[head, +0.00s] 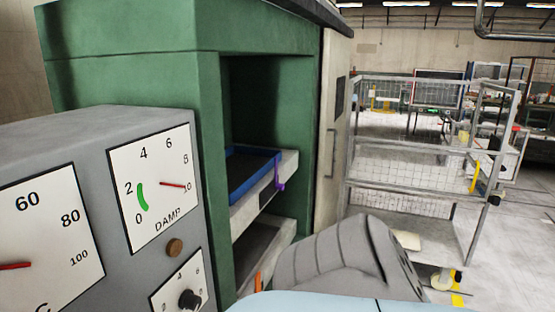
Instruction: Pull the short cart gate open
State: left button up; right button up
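A grey metal cage cart (406,151) with wire mesh sides stands at right, beyond the green press. Its near side has horizontal rails and mesh panels. Its right end is a narrow upright frame (490,150) with a small yellow piece (474,176) on it. I cannot tell for certain which panel is the short gate, or whether it is open. Neither of my grippers can be made out. A grey rounded arm part of mine covers the lower middle and hides the cart's lower left.
A green press (210,150) with a blue tray (250,172) inside fills the left. A grey gauge box (100,130) is close in front of it. A beige door panel with a handle (329,153) stands beside the press. Open floor (520,240) lies right of the cart.

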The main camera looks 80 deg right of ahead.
aim_at(488, 191)
jog(key=z, duration=3.4)
jog(key=i+l, duration=0.2)
jog(key=i, duration=0.35)
jog(key=i+l+u, duration=0.15)
jog(key=i, duration=0.45)
jog(key=i+l, duration=0.4)
jog(key=i, duration=0.15)
jog(key=i+l+u, duration=0.1)
jog(key=i+l, duration=0.2)
jog(key=i, duration=0.25)
jog(key=i+l+u, duration=0.1)
jog(key=i+l, duration=0.2)
jog(key=i, duration=0.25)
